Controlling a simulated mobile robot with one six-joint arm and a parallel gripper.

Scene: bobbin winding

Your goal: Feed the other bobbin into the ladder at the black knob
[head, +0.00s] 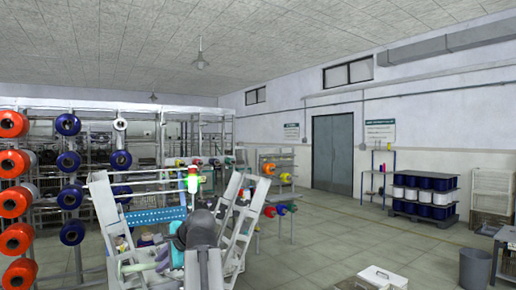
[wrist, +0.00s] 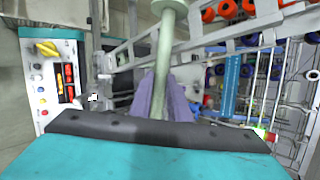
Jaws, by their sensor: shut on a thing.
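In the wrist view my gripper (wrist: 164,98), with purple fingers, is shut around the shaft of a pale green bobbin (wrist: 164,50). The bobbin points away from the palm, its round flange at the top edge. Grey slotted ladder rails (wrist: 232,28) cross behind it; I cannot tell whether they touch. In the head view two pale slanted ladder frames (head: 106,207) stand either side of my dark arm, which hides part of them. My gripper there is small and partly hidden, low between the frames. I cannot make out a black knob for certain in either view.
A control panel (wrist: 60,78) with a yellow handle stands left in the wrist view. Racks of orange spools (head: 14,163) and blue spools (head: 67,163) stand left.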

